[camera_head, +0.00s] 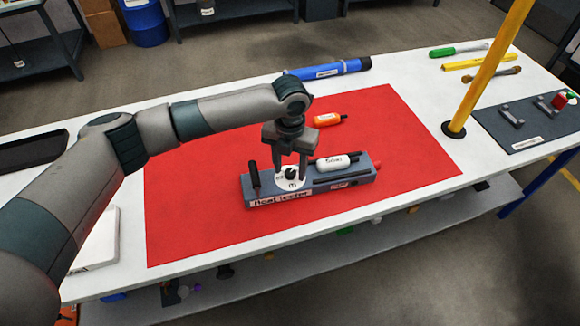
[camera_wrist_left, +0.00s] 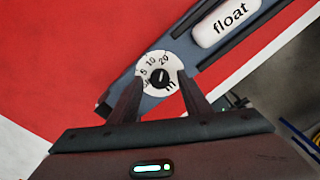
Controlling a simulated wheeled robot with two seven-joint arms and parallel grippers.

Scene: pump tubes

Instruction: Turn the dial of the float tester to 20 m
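The float tester (camera_head: 348,188) is a grey-blue block on the red mat (camera_head: 200,200). Its dial (camera_head: 284,183) is a white disc, and the left wrist view shows the dial (camera_wrist_left: 150,66) marked 5, 10, 20 and m. A black knob (camera_wrist_left: 162,78) sits at its centre; I cannot tell which mark it points to. My left gripper (camera_head: 291,174) points down over the dial. Its fingers stand apart on either side of the knob, open, and I see no contact with it. A white float (camera_head: 334,161) lies on the tester. My right gripper is not in view.
A black upright handle (camera_head: 254,175) stands at the tester's left end. An orange bottle (camera_head: 327,119) and a blue tube (camera_head: 330,70) lie behind. A yellow post (camera_head: 484,70) rises at the right, near several tools. The mat's front left is clear.

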